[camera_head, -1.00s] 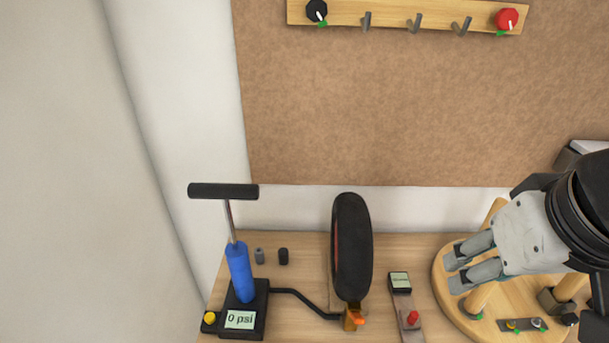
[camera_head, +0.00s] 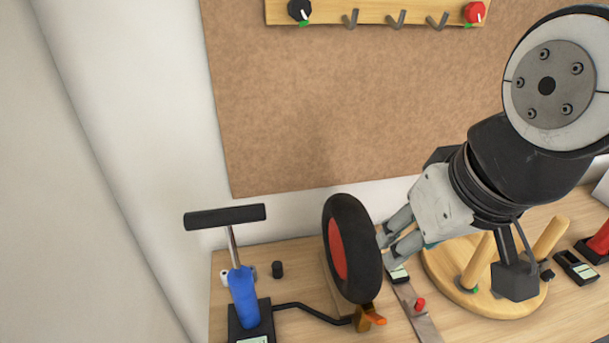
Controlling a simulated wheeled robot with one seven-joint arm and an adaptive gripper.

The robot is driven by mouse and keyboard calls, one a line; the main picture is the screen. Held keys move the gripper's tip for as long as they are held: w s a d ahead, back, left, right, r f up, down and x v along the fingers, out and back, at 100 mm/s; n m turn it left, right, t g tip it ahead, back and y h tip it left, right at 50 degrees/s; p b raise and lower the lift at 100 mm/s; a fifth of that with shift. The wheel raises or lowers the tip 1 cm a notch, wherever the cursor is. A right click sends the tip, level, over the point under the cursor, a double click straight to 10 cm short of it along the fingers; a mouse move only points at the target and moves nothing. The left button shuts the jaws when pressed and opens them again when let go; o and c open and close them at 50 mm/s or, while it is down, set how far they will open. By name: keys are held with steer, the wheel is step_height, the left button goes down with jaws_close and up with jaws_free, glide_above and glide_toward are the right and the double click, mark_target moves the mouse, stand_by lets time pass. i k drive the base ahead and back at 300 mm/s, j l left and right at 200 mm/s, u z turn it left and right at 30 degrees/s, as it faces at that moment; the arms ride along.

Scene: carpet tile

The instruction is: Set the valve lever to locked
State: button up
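The valve lever (camera_head: 375,318) is a small orange lever on a brass-coloured valve (camera_head: 361,320) at the foot of the wheel. The wheel (camera_head: 352,250) is a black tyre with a red hub, standing upright. A black hose (camera_head: 305,310) runs from the blue pump (camera_head: 243,298) to the valve. My gripper (camera_head: 384,249) is just right of the tyre, above and behind the lever, with its fingers pointing left. The fingertips are close to the tyre or partly hidden by it; I cannot tell if they touch. A narrow gap shows between the fingers, and nothing is seen held.
A strip with a red knob (camera_head: 420,304) lies right of the valve. A round wooden base with pegs (camera_head: 440,277) stands under my arm. A hook rail (camera_head: 375,12) hangs above on the brown board.

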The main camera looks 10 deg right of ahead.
mark_target(377, 318)
steer(key=k+l+u, duration=0.6)
steer(key=k+l, duration=0.2)
steer(key=l, duration=0.1)
